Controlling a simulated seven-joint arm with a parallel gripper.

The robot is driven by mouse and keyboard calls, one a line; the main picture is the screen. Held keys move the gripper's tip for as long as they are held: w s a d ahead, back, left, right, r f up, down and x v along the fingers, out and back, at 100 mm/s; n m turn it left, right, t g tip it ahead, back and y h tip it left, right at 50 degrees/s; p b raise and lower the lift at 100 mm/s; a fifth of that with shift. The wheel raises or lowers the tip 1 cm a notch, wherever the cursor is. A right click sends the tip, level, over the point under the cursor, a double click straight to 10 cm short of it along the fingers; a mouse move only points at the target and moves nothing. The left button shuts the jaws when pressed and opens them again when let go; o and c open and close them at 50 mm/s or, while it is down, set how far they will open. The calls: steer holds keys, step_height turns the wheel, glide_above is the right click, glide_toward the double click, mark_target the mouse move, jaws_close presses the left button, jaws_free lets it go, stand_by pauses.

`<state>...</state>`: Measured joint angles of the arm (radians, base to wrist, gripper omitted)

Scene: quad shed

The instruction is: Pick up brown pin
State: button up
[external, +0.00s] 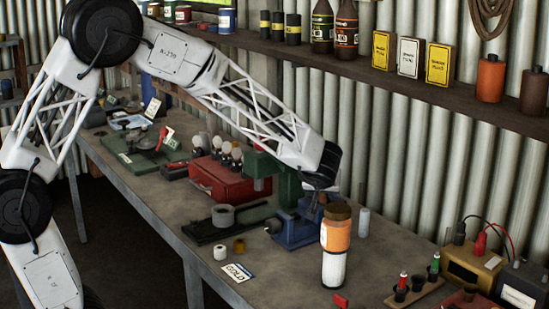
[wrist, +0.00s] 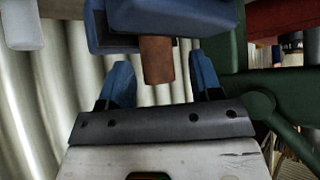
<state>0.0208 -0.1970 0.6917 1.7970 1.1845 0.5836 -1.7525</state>
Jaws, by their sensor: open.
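The brown pin (wrist: 157,62) sticks out of a blue vise-like block (wrist: 170,18) in the wrist view, which looks upside down. My gripper (wrist: 163,72) is open, with one blue finger on each side of the pin's free end. Gaps show between the pin and both fingers, so it is not gripped. In the external view my gripper (external: 314,196) is at the blue vise (external: 292,236), behind the orange and white cylinder. I cannot make out the pin there.
The orange and white cylinder (external: 336,248) stands close in front of the vise. A white cylinder (external: 363,222) stands just right of it. A green press (external: 288,187) and a red box (external: 222,180) are close on the left. Corrugated wall (external: 400,190) lies behind.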

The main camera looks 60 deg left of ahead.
stand_by(0.3)
jaws_close()
steer(key=shift+r, duration=0.1)
step_height(320, 180, up, 18)
stand_by(1.0)
stand_by(0.5)
